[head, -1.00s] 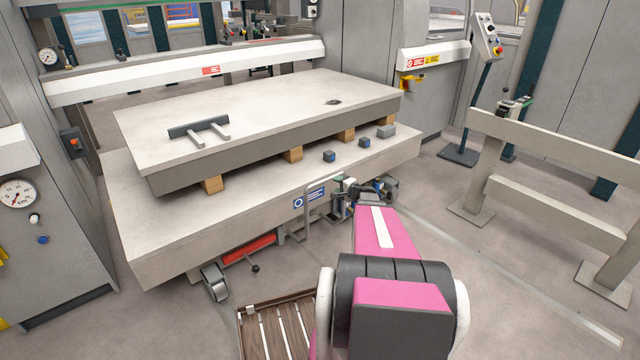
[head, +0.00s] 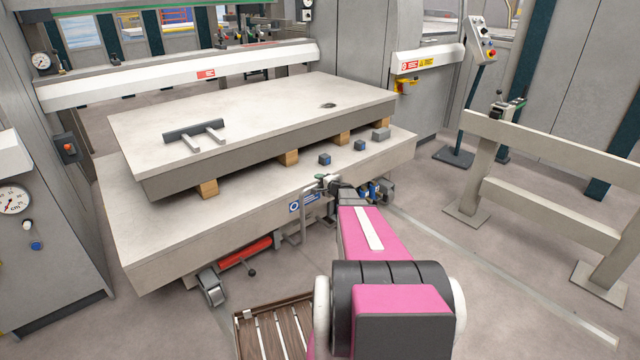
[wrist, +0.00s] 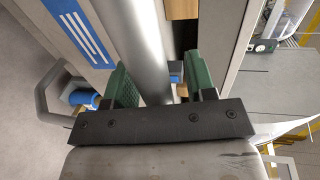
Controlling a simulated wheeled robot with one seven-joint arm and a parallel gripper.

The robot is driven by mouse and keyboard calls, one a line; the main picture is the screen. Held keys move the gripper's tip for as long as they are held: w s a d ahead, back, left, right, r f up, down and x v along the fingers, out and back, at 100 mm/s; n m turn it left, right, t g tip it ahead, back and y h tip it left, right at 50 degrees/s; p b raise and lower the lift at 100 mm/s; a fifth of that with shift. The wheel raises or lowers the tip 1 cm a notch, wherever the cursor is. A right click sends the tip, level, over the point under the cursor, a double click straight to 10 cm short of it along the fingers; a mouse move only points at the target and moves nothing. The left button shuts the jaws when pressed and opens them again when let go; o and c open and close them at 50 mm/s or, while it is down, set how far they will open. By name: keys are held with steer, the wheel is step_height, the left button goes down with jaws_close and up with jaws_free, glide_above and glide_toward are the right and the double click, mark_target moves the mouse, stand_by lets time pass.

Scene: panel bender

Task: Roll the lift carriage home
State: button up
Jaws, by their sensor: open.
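The lift carriage (head: 190,245) is a low wheeled platform with a thick pale top. It carries a grey slab (head: 250,115) raised on wooden blocks. My gripper (head: 322,182) is at the carriage's near right side, beside a blue-and-white label (head: 304,203). In the wrist view, the green finger pads of my gripper (wrist: 160,85) are apart, with a grey round bar (wrist: 135,40) between them. A gap shows on the right side of the bar; contact on the left cannot be told. A grey hoop handle (head: 300,232) hangs from the carriage's side.
The panel bender's grey frame (head: 180,77) stands behind the carriage. A gauge cabinet (head: 45,250) is close on the left. A pale barrier (head: 545,150) and a pedestal control (head: 480,45) stand on the right. A slatted wooden mat (head: 272,325) lies in front. Floor is open between carriage and barrier.

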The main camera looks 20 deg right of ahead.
jaws_close()
steer(key=shift+w, duration=0.15)
